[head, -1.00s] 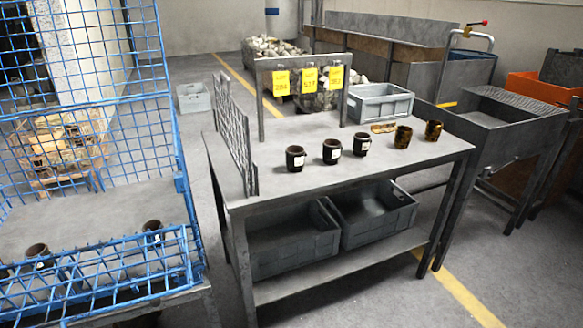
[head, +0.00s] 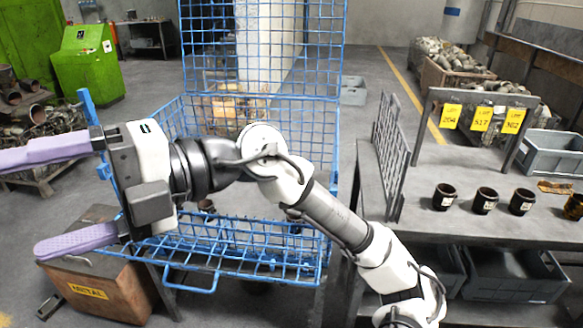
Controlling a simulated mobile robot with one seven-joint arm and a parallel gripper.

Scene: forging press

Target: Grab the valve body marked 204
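Three dark cup-shaped valve bodies with white labels stand upright in a row on the grey table (head: 440,158): left (head: 444,198), middle (head: 485,201) and right (head: 521,202). Their label marks are too small to read. Yellow tags hang on a frame behind them; the left tag (head: 451,116) seems to read 204, the middle (head: 481,118) 517. Dark cups also sit in the blue wire cage, one partly seen behind my arm (head: 206,205). My gripper (head: 25,204) has purple fingers spread wide apart. It is open and empty at the far left, well away from the table.
The blue wire cage (head: 260,75) stands in the middle, behind my arm. A wire divider (head: 389,150) edges the table's left side. A grey bin (head: 552,150) sits at its back right. A box marked METAL (head: 100,292) stands below my gripper.

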